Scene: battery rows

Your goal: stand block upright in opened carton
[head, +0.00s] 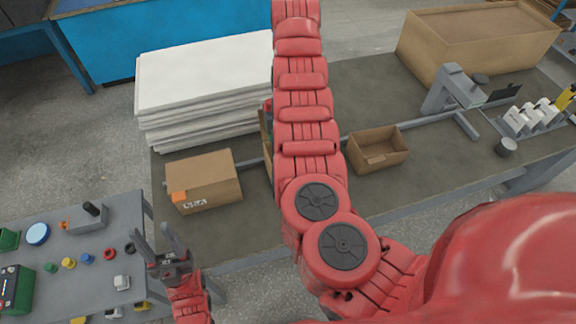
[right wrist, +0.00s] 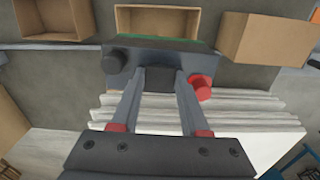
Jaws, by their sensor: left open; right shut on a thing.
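My right gripper (right wrist: 158,80) is shut on a dark grey block (right wrist: 190,60) with a black knob and a red knob. A green strip shows just beyond the block; I cannot tell whether it belongs to it. The opened carton (right wrist: 133,20) lies behind the block in the right wrist view, with part of its inside hidden. In the head view my right arm covers most of this carton (head: 266,140) and the right gripper; a small red bit shows beside the arm. My left gripper (head: 166,250) is open and empty, by the grey side table.
A closed carton (head: 203,180) stands left of the arm and an open, empty-looking carton (head: 378,150) right of it. White stacked sheets (head: 205,75) lie behind. A large box (head: 480,35) and grey devices stand at right. The grey table (head: 65,270) holds small parts.

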